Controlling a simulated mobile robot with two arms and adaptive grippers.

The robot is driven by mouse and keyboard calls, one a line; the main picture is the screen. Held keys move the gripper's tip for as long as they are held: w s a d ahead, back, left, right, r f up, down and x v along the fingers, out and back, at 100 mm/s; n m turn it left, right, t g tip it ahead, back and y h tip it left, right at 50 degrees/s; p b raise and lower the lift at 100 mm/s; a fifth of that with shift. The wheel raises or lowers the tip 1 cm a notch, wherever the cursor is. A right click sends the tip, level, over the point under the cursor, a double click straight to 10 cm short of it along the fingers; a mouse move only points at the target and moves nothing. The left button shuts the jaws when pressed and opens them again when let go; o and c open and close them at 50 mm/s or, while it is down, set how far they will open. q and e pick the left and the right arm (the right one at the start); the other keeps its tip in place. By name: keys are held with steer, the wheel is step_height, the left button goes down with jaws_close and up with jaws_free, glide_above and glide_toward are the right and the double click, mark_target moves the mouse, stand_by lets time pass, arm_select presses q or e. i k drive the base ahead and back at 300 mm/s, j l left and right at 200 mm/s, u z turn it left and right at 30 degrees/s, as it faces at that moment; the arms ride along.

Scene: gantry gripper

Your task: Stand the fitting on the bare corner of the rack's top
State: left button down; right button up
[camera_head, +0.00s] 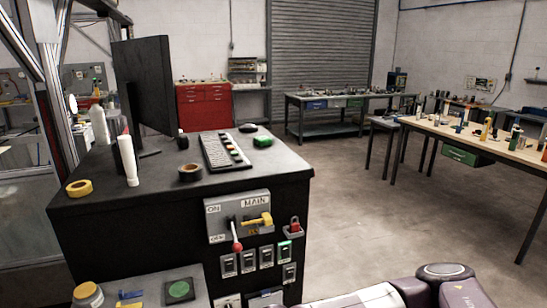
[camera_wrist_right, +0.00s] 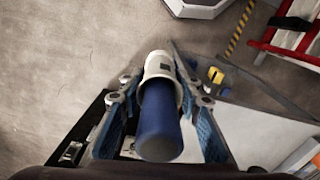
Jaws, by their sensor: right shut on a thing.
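In the right wrist view my right gripper (camera_wrist_right: 157,72) is shut on the fitting, a blue cylinder (camera_wrist_right: 160,122) with a white collar (camera_wrist_right: 160,68). A finger lies on each side of it. The floor shows beyond it. In the head view the dark rack (camera_head: 130,240) stands at left centre; its black top (camera_head: 250,172) is bare at the near right corner. Part of my right arm shows at the bottom right of the head view, but its gripper and the fitting are out of that picture. My left gripper is in neither view.
Open floor lies to the right.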

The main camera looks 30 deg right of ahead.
mark_target(275, 158)
steer(key=i+l+u, duration=0.15)
steer(key=l, duration=0.6)
steer(key=i+l+u, duration=0.15)
steer(key=l, duration=0.6)
steer(key=l+u, duration=0.15)
steer(key=l, duration=0.6)
